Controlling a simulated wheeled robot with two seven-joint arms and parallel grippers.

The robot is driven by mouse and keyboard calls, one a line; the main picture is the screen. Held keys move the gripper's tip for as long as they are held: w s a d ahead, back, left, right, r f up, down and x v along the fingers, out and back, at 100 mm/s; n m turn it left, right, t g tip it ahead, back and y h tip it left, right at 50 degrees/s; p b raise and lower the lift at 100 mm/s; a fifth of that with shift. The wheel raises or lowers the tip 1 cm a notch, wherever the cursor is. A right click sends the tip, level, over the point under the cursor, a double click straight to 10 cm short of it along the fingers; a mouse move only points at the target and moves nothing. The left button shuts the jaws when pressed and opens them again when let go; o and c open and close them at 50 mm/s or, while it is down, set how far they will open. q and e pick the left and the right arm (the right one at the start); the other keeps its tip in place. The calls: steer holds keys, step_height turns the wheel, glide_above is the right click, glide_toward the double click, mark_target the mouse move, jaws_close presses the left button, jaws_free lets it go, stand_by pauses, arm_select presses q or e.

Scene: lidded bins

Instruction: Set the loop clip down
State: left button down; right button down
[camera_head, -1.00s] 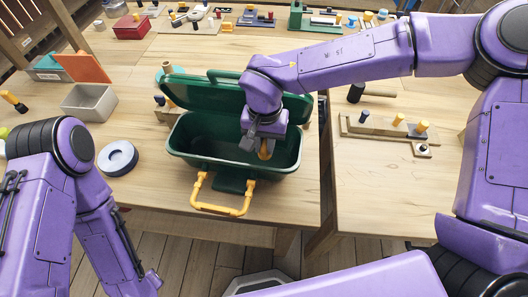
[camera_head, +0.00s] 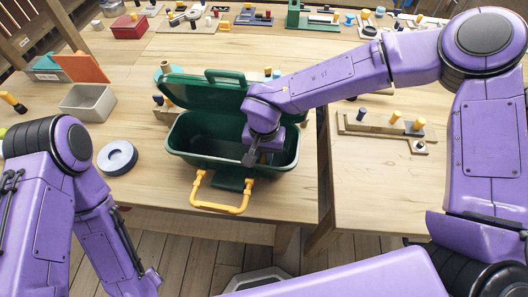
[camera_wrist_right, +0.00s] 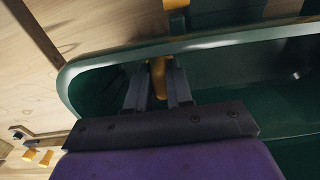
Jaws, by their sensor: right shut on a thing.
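My right gripper (camera_head: 257,159) reaches down into the open green bin (camera_head: 190,152). In the right wrist view its two grey fingers (camera_wrist_right: 158,76) are shut on a yellow piece, which I take for the loop clip (camera_wrist_right: 159,83). Only part of the clip shows between the fingers; in the head view it is mostly hidden. The fingers are inside the bin's rim, near its front wall. Whether the clip touches the floor of the bin I cannot tell. My left arm is at the lower left; its gripper is out of view.
The bin's green lid (camera_head: 205,95) stands open behind. A yellow wire bail (camera_head: 220,207) hangs at its front. A grey box with an orange lid (camera_head: 88,103) and a round grey ring (camera_head: 117,157) lie left. A pegged wooden board (camera_head: 378,126) lies right.

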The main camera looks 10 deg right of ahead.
mark_target(264, 154)
steer(key=c, duration=1)
jaws_free()
steer(key=shift+r, duration=0.1)
step_height(264, 154, up, 13)
steer(key=shift+r+b, duration=0.1)
steer(key=shift+b, duration=0.3)
